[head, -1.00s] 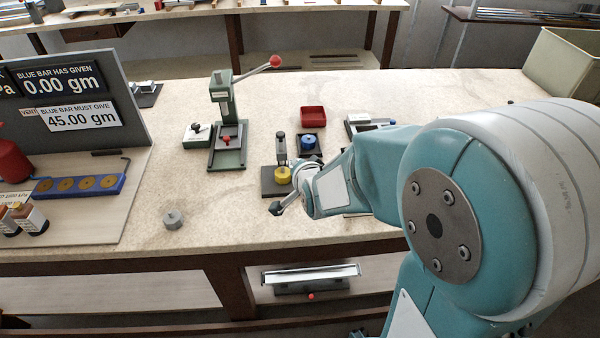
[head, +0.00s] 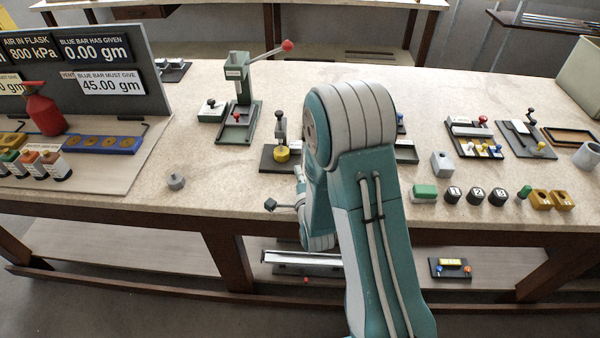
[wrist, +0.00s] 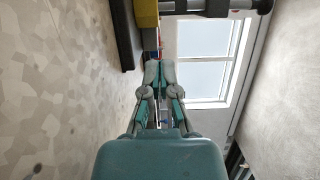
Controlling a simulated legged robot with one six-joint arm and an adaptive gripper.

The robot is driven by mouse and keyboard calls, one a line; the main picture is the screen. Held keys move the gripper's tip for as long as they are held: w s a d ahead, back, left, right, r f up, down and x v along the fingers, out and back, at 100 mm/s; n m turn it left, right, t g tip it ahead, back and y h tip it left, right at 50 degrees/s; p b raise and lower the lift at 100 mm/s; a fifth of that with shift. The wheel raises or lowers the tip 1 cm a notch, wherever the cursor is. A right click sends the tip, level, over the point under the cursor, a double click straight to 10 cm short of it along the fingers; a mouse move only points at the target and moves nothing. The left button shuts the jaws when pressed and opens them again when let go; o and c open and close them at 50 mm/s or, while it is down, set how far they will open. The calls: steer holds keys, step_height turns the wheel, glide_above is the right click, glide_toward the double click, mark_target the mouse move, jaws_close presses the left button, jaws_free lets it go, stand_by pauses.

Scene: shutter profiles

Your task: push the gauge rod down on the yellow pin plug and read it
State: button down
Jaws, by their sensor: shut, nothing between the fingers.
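The yellow pin plug (head: 281,155) sits on the black base (head: 266,161) of a small gauge stand on the bench. The upright gauge rod (head: 280,128) stands directly above the plug, with a dark top. In the wrist view, turned sideways, the yellow plug (wrist: 145,14) and the grey rod (wrist: 178,6) show at the top edge. My arm hides the bench just right of the plug. No gauge reading is legible.
A green lever press (head: 240,95) stands behind and left of the stand. A small grey weight (head: 176,181) lies at the front left. A sign panel (head: 100,60) and red bottle (head: 43,110) are far left. Trays and numbered black pots (head: 475,196) are on the right.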

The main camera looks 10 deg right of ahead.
mark_target(280, 155)
steer(key=w, duration=0.4)
steer(key=w+d, duration=0.1)
steer(key=w, duration=0.2)
steer(key=shift+d, duration=0.1)
steer(key=shift+w+a, duration=0.1)
steer(key=shift+a, duration=0.1)
steer(key=shift+a, duration=0.25)
steer(key=shift+w+a, duration=0.25)
steer(key=shift+a, duration=0.65)
steer(key=shift+w+a, duration=0.25)
steer(key=shift+a, duration=0.6)
